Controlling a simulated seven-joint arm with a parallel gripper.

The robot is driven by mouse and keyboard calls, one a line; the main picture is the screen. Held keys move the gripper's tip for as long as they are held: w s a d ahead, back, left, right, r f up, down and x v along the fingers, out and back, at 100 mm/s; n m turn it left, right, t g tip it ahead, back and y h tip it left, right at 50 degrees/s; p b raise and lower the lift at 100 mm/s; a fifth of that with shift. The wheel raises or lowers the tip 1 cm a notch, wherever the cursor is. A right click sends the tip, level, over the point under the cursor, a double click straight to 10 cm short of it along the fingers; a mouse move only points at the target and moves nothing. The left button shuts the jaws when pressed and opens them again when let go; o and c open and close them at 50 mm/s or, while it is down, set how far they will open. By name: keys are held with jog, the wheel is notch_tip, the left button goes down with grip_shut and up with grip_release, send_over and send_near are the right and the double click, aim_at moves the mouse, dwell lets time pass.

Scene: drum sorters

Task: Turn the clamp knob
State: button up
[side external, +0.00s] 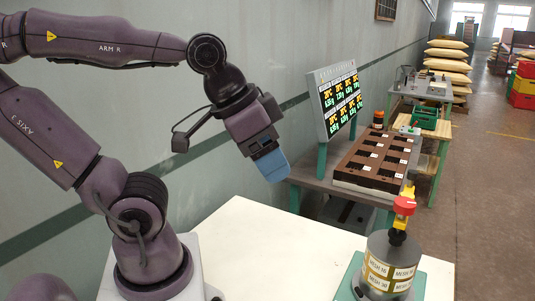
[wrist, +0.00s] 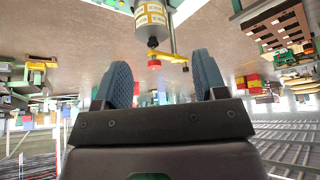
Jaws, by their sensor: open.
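The red knob (side external: 404,206), which looks like the clamp knob, sits on top of a metal drum (side external: 392,262) with pale mesh labels. A yellow bar (side external: 409,191) is beside the knob. In the wrist view, which is upside down, the knob (wrist: 154,64) appears between my fingers but well beyond them, with the yellow bar (wrist: 170,56) next to it and the drum (wrist: 150,18) above. My gripper (side external: 274,170) has blue fingers, points down and to the right, and is up and to the left of the knob. In the wrist view my gripper (wrist: 160,62) is open and empty.
The drum stands on a green base (side external: 350,278) on a white table (side external: 270,240), whose top is otherwise clear. Behind it, a brown compartment tray (side external: 345,178) and a display board (side external: 325,110) stand on another bench. A green crate (side external: 425,118) is farther back.

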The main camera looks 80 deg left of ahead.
jog(key=shift+a, duration=0.2)
dwell(0.4)
jog(key=n+t+h, duration=0.7)
jog(key=n+h, duration=0.6)
jog(key=n, duration=1.4)
send_near(407, 202)
jog(key=x, duration=1)
jog(key=shift+f, duration=0.2)
